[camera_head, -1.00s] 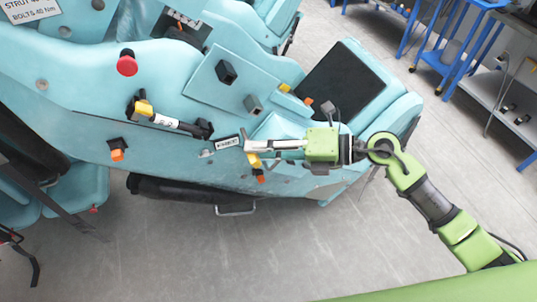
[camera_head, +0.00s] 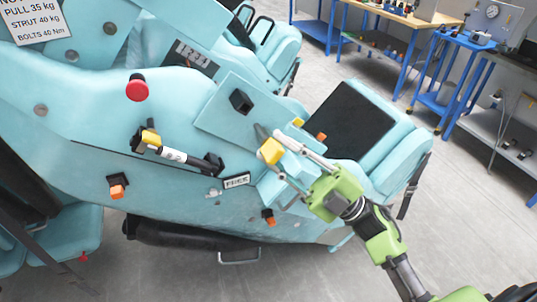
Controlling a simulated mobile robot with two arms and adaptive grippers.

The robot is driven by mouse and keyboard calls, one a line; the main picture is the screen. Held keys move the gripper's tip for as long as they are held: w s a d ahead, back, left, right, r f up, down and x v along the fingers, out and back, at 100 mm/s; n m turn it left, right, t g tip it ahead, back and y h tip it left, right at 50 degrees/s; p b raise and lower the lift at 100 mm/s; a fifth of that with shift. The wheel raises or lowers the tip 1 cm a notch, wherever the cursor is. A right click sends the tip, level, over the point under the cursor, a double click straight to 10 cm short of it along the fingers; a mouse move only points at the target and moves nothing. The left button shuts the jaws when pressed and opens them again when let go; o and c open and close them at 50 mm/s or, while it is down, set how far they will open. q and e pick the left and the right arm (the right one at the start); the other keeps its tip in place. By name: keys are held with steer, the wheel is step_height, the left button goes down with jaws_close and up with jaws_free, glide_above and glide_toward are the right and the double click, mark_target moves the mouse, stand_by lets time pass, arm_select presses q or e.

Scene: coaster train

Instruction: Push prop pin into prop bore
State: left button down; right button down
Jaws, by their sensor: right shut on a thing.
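My right gripper (camera_head: 292,164) reaches in from the lower right, its fingers shut on a yellow block (camera_head: 271,151), which seems to be the prop pin's head. It holds the block in front of the light-blue raised panel, just below a grey post (camera_head: 261,132). I cannot tell whether they touch. A black and white strut (camera_head: 173,154), likely the prop, lies on the blue body to the left. It has a yellow piece (camera_head: 150,138) at its upper left end and a black bracket (camera_head: 209,166) at its right end. I cannot make out the prop bore. My left gripper is not in view.
A black block (camera_head: 241,101) stands on the panel, and a red knob (camera_head: 137,88) on the body. A dark pad (camera_head: 348,118) is right of the panel.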

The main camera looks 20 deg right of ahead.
steer(key=shift+f, duration=0.1)
steer(key=shift+w+a+b, duration=0.1)
steer(key=shift+w+b, duration=0.7)
steer(key=shift+w, duration=2.15)
steer(key=shift+w+a+b, duration=0.1)
steer(key=shift+w+b, duration=1.2)
steer(key=shift+w, duration=1.65)
steer(key=c, duration=1.6)
jaws_free()
steer(key=shift+c, duration=0.2)
